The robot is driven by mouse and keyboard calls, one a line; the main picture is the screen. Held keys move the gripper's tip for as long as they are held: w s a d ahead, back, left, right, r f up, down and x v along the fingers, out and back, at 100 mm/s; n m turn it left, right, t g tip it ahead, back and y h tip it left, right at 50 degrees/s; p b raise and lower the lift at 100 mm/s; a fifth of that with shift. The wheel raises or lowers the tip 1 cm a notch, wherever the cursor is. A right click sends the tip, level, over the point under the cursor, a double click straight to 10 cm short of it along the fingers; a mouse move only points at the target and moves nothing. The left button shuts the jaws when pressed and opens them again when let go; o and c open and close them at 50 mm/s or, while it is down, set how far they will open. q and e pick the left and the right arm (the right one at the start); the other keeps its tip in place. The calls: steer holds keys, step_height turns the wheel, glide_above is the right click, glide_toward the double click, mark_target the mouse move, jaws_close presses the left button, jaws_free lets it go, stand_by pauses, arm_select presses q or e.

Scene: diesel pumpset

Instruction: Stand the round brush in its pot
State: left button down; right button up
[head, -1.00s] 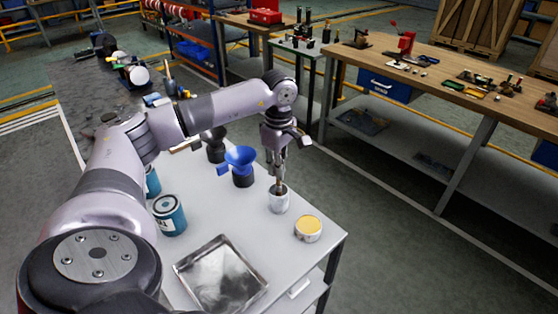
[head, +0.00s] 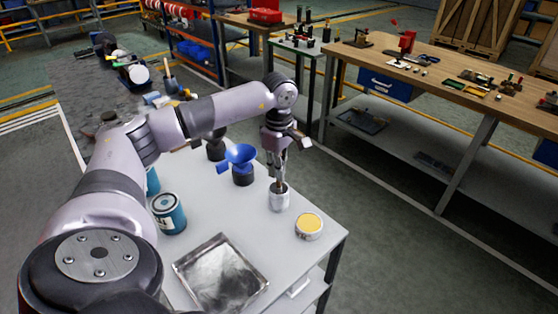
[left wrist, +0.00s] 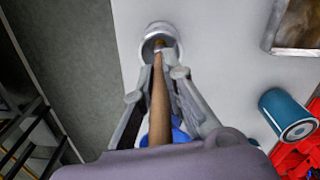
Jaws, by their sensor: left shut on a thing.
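The pot (head: 279,201) is a small white-grey cup on the light table, near its right edge; it also shows at the top of the left wrist view (left wrist: 151,31). My left gripper (head: 279,178) is right above the pot, shut on the round brush. The brush's wooden handle (left wrist: 158,108) runs between the fingers in the left wrist view, and its lower end reaches into the pot's mouth. The brush head is hidden. I cannot tell whether the brush touches the pot's bottom. My right gripper is not in view.
A yellow-topped tin (head: 309,226) stands just right of the pot. A blue funnel (head: 241,157) stands behind left. A blue can (head: 168,213) and a metal tray (head: 221,272) are nearer. A wooden workbench (head: 450,75) is across the aisle.

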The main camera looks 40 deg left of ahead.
arm_select(q)
steer(key=c, duration=1.6)
jaws_free()
steer(key=shift+o, duration=0.3)
steer(key=o, duration=0.3)
steer(key=shift+o, duration=0.2)
steer(key=shift+r+p, duration=2.5)
steer(key=shift+r, duration=1)
